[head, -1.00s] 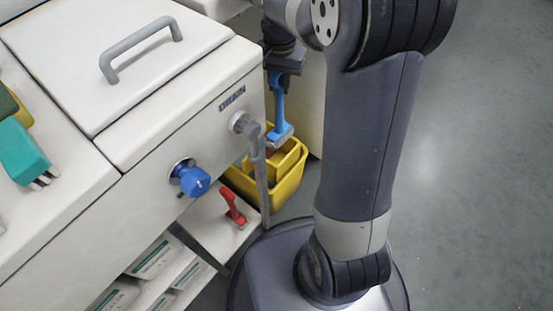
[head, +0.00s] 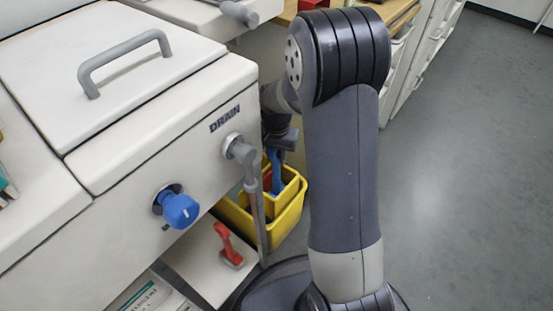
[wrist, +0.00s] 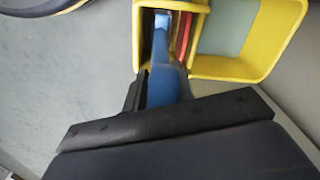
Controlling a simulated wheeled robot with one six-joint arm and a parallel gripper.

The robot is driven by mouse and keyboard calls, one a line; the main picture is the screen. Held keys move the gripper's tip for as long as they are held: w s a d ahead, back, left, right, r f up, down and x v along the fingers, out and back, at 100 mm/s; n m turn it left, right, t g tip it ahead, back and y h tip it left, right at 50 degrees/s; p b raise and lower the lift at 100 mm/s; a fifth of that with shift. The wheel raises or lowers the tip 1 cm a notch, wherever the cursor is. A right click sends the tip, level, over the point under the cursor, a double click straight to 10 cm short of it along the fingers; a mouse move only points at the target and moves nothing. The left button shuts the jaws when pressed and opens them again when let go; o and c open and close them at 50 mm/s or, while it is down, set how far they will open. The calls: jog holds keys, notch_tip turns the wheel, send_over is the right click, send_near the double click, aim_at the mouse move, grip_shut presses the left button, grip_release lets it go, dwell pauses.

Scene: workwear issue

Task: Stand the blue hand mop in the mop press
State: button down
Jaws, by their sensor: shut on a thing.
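The blue hand mop (head: 277,172) is held upright by my gripper (head: 279,143), which is shut on its handle. Its lower end is down inside the yellow mop press (head: 283,203), where the near wall hides it. In the wrist view the blue mop (wrist: 163,60) runs from my gripper (wrist: 160,92) into a narrow yellow-walled opening (wrist: 141,30). Whether its head touches the bottom cannot be told. A red item (wrist: 184,32) stands close beside the mop inside the press.
The press sits on a larger yellow bucket (head: 288,228), whose open part (wrist: 250,62) lies beside it. A white unit marked DRAIN (head: 110,185), with a blue knob (head: 178,208) and grey pipe (head: 243,155), stands left. A red-handled tool (head: 226,243) lies on a low shelf. Floor to the right is clear.

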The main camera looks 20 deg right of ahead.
jog(key=shift+f, duration=0.3)
jog(key=shift+f, duration=0.2)
jog(key=c, duration=1.2)
grip_release()
notch_tip(320, 180, up, 12)
jog(key=p, duration=0.4)
jog(key=shift+r, duration=0.2)
